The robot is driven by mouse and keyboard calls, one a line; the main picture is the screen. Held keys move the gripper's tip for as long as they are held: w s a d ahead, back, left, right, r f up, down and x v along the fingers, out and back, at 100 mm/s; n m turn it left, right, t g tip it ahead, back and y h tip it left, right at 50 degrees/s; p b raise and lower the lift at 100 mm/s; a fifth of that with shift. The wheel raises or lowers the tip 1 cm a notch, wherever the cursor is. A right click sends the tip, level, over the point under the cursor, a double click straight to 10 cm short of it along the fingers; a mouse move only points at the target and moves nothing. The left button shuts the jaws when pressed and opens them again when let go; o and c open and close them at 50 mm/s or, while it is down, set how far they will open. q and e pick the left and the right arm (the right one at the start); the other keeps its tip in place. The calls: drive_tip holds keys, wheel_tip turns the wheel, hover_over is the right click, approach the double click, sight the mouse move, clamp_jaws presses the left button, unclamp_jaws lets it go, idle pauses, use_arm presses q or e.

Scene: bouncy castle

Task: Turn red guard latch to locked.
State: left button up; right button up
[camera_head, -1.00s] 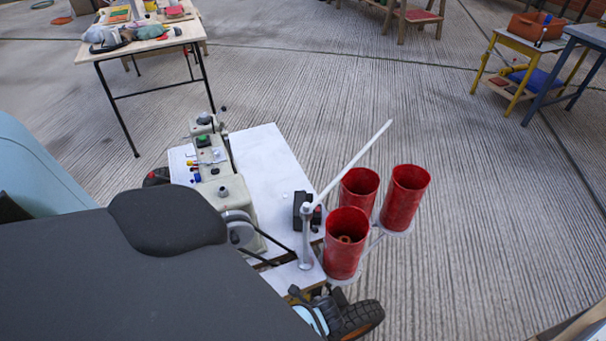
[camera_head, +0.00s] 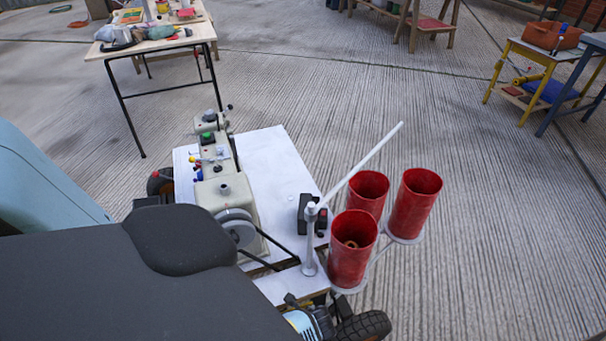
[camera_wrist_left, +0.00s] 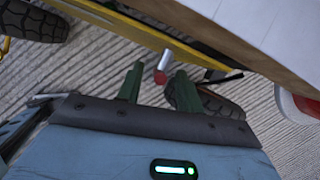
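A small red part with a silvery cylinder (camera_wrist_left: 163,74) shows in the left wrist view, below the yellow frame edge. It may be the red guard latch; its position setting is too small to tell. My left gripper (camera_wrist_left: 159,84) has two green fingers spread apart, with nothing held between them. The red part appears between and beyond the fingertips, and contact is not visible. In the head view the sewing machine (camera_head: 222,188) stands on a white-topped wheeled cart (camera_head: 275,170); no red latch can be made out there. Neither gripper shows in the head view.
Red cylinders (camera_head: 416,204) and a slanted pale rod (camera_head: 362,162) stand at the cart's right side. Black tyres (camera_wrist_left: 207,100) lie close beyond my left fingers. A cluttered table (camera_head: 160,45) stands behind left. Ribbed concrete floor is open to the right.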

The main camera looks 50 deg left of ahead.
use_arm(q)
drive_tip(key=shift+c, duration=0.3)
clamp_jaws()
drive_tip(key=shift+s+a+r+t+p, duration=0.1)
drive_tip(key=shift+s+t+p, duration=0.05)
drive_tip(key=shift+t+p, duration=0.2)
drive_tip(key=t, duration=0.1)
drive_tip(key=s+n+t+h+b, duration=0.1)
drive_tip(key=t, duration=0.1)
drive_tip(key=t+h, duration=0.1)
drive_tip(key=t, duration=0.1)
drive_tip(key=shift+s+a+f+t, duration=0.15)
drive_tip(key=shift+a+f+t, duration=0.05)
drive_tip(key=shift+f+t, duration=0.05)
idle(0.4)
